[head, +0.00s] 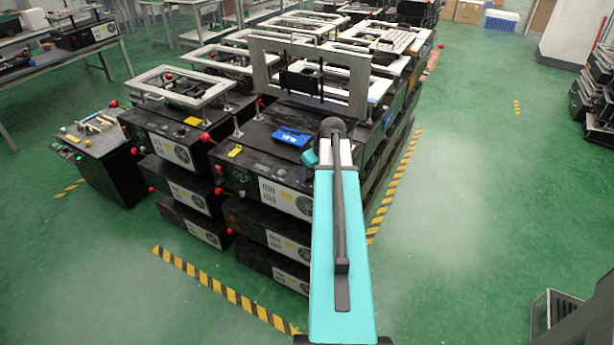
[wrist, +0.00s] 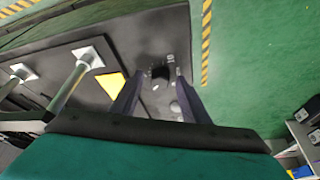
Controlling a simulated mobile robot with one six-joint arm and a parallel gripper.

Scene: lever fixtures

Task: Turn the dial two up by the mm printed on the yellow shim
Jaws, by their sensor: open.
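In the wrist view, the two dark fingers of my gripper (wrist: 159,78) are apart. Their tips are on either side of a small black round dial (wrist: 161,72) on a dark panel. Whether the fingers touch the dial I cannot tell. Small white marks are printed beside the dial, too small to read. A yellow piece (wrist: 108,84), perhaps the shim, lies to the left of the fingers, partly covered by the left finger; no print is readable on it.
Metal posts (wrist: 72,82) on pale feet stand left of the yellow piece. In the head view, stacked black units (head: 262,185) carry metal frames and red knobs. A blue block (head: 291,137) with white print lies on top. Green floor (head: 480,200) is open at right.

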